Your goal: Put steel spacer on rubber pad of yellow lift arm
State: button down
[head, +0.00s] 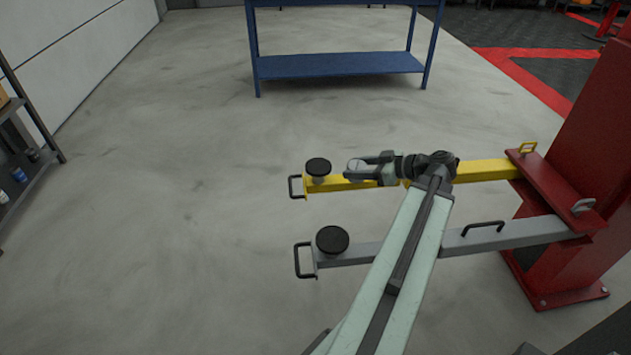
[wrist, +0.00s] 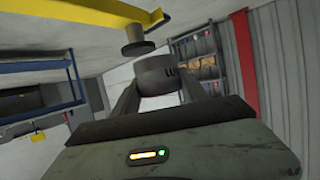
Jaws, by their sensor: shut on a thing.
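The yellow lift arm (head: 480,170) reaches left from the red post and carries a round black rubber pad (head: 318,167) near its left end. My gripper (head: 362,170) is shut on the steel spacer (head: 356,165), a short grey cylinder, just right of the pad. In the wrist view the spacer (wrist: 158,75) sits between the two fingers, with the pad (wrist: 138,48) and the yellow arm (wrist: 110,12) beyond it. The spacer is apart from the pad in the head view. Part of the yellow arm is hidden behind my arm and gripper.
A grey lift arm (head: 350,252) with its own black pad (head: 332,240) runs nearer to me, below the yellow one. The red post (head: 590,150) stands at the right. A blue table (head: 340,65) is at the back. The floor on the left is clear up to a shelf (head: 25,140).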

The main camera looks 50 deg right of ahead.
jog(key=b, duration=0.1)
send_over(318, 165)
jog(key=shift+f, duration=0.65)
notch_tip(318, 165, down, 4)
jog(key=b, duration=0.4)
jog(key=shift+r, duration=0.25)
jog(key=shift+f, duration=0.2)
jog(key=c, duration=0.6)
grip_release()
